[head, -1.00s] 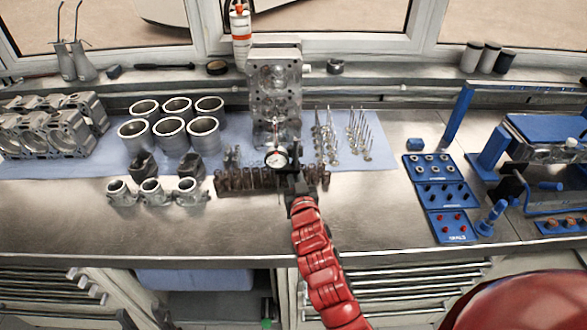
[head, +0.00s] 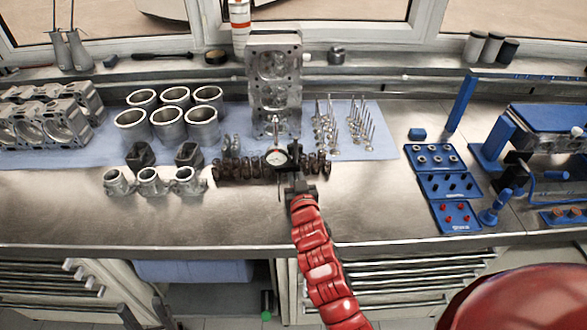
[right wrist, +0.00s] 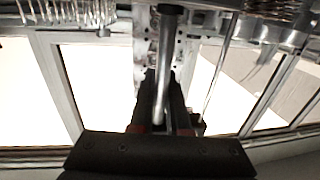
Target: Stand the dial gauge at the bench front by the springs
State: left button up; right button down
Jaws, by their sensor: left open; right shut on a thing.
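The dial gauge (head: 277,158), with a round white face and a thin stem, is held upright in front of the row of springs (head: 228,170). My right gripper (head: 296,180) is shut on it, just right of the dial. In the right wrist view the gripper (right wrist: 163,105) has a metal rod of the gauge (right wrist: 161,75) between its fingers, and springs (right wrist: 272,10) show at top right. I cannot tell whether the gauge's lower end touches the bench. My left gripper is not visible.
The engine block (head: 273,70) stands behind the springs, with valves (head: 345,128) to its right. Cylinder liners (head: 170,122) and pistons (head: 150,182) are to the left. Blue trays (head: 447,187) lie right. The bench front (head: 230,222) is clear.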

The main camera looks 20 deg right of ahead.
jog(key=shift+f+b, duration=0.15)
jog(key=shift+b, duration=0.2)
dwell(0.5)
jog(key=c, duration=0.8)
grip_release()
jog(key=shift+s, duration=0.1)
jog(key=shift+f, duration=0.15)
jog(key=shift+s, duration=0.15)
jog(key=s+a+p, duration=0.2)
jog(key=s, duration=1.5)
jog(key=shift+r, duration=0.2)
